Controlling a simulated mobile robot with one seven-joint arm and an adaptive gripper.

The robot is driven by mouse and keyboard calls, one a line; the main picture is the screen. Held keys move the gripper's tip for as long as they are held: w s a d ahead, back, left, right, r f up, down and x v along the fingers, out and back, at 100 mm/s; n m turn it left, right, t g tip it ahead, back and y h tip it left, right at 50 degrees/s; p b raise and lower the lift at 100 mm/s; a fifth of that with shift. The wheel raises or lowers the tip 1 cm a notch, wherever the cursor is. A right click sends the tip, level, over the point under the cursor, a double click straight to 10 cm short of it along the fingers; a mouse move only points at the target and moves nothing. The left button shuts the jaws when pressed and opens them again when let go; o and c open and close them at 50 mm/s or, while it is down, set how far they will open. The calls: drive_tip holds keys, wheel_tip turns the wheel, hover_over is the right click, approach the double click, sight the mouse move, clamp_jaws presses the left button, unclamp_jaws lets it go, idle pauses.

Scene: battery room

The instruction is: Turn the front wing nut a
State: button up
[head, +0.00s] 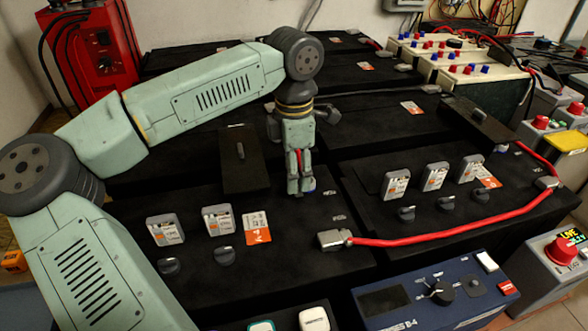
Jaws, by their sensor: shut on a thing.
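My gripper (301,188) points down at the right part of the front left black battery (310,268), its fingers close to the top. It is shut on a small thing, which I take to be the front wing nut. The fingers hide nearly all of it, so its shape and angle cannot be told.
A red cable (440,237) runs from a grey clamp (335,239) just in front of my gripper to the right battery. An upright black cover (240,158) stands close on the left. Grey boxes (165,229) and black knobs (223,254) stand on the battery tops.

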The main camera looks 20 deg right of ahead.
idle(0.4)
drive_tip(key=o, duration=0.9)
drive_tip(key=shift+r, duration=0.1)
wheel_tip(320, 180, up, 12)
drive_tip(key=shift+f, duration=0.1)
